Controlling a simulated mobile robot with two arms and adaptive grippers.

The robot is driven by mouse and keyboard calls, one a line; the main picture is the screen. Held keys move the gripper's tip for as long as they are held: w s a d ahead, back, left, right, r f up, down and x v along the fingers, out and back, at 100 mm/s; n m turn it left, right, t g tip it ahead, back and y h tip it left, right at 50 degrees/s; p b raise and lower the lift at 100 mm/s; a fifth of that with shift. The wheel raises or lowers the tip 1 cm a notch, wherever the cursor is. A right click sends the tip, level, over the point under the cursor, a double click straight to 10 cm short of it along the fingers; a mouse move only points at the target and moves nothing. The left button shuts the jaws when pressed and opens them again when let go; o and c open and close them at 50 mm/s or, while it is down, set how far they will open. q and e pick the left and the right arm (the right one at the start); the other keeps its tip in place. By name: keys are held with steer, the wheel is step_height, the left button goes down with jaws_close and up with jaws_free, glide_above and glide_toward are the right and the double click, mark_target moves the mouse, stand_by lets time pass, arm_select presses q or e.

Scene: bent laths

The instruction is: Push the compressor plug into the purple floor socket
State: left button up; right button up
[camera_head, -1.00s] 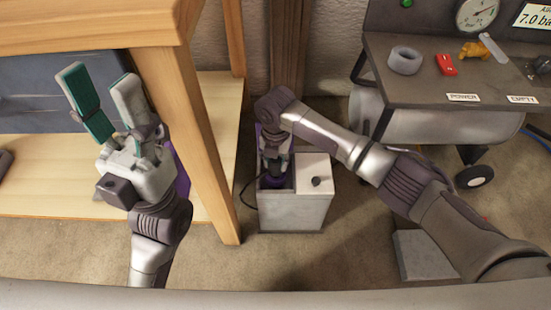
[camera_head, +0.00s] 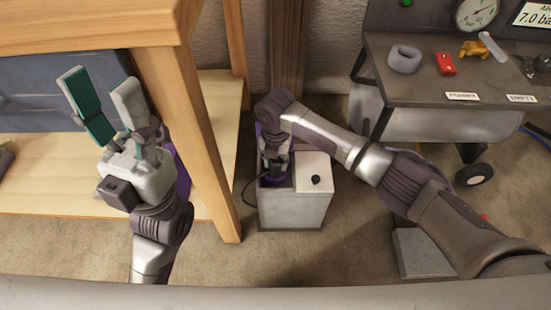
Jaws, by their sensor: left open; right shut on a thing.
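The floor socket is a pale grey box (camera_head: 292,208) on the floor, with a purple part in its open left recess and a dark knob on its lid. My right gripper (camera_head: 275,172) points down into that recess. It is shut on the compressor plug, which is mostly hidden by the fingers and the recess wall. A dark cable (camera_head: 246,192) loops out at the box's left side. How deep the plug sits cannot be told. My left gripper (camera_head: 104,112) is open and empty, fingers up, in front of the wooden bench.
A wooden bench leg (camera_head: 190,140) stands between my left gripper and the socket box. The compressor cart (camera_head: 440,115), with a gauge and small items on top, stands at the right. A grey block (camera_head: 415,254) lies on the floor under my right arm.

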steer(key=shift+f, duration=0.2)
stand_by(0.4)
steer(key=shift+s+f, duration=0.1)
steer(key=shift+f, duration=0.2)
